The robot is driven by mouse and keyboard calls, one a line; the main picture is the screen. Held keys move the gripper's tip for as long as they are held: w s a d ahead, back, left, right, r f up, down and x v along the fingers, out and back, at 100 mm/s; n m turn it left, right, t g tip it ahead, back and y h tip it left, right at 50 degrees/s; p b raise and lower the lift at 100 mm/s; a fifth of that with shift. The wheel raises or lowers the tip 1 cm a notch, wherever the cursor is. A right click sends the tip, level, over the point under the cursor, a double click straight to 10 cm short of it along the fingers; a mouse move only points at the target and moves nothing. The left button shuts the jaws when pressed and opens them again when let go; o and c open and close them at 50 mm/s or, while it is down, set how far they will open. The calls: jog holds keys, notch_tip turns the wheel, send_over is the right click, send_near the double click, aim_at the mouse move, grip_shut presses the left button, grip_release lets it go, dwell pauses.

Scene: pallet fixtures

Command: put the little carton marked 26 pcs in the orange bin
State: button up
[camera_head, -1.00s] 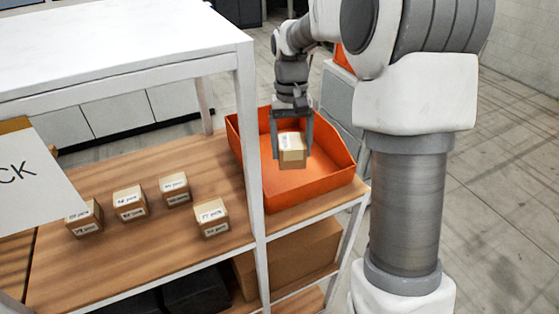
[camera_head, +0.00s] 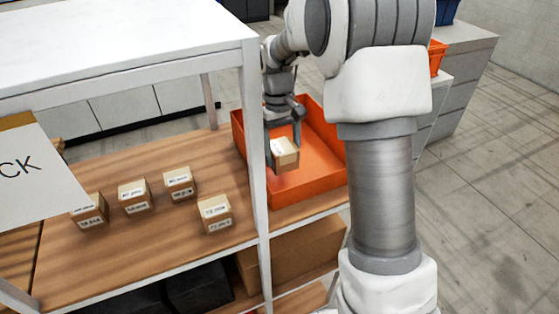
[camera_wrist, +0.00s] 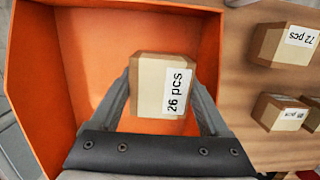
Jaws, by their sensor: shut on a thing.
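The little carton marked 26 pcs (camera_wrist: 150,85) is tan with a white label, readable in the wrist view. My gripper (camera_head: 284,140) is shut on it, one finger on each side, in both views. In the head view the carton (camera_head: 286,155) hangs over the orange bin (camera_head: 320,150), near its left side. In the wrist view the bin's wall and floor (camera_wrist: 85,60) lie behind the carton. The carton appears held above the bin floor; the exact gap cannot be told.
Several similar cartons stand on the wooden shelf left of the bin, the nearest being one (camera_head: 215,213) marked 72 pcs in the wrist view (camera_wrist: 285,45). A white shelf post (camera_head: 258,180) rises in front of the bin's left end. A white upper shelf (camera_head: 110,40) covers the back left.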

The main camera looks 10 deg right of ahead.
jog(key=shift+w+a+f, duration=0.3)
jog(key=shift+w+f, duration=0.05)
jog(key=shift+w, duration=0.2)
jog(key=shift+f, duration=2)
jog(key=shift+f, duration=0.15)
jog(key=o, duration=1.4)
jog(key=shift+c, duration=0.2)
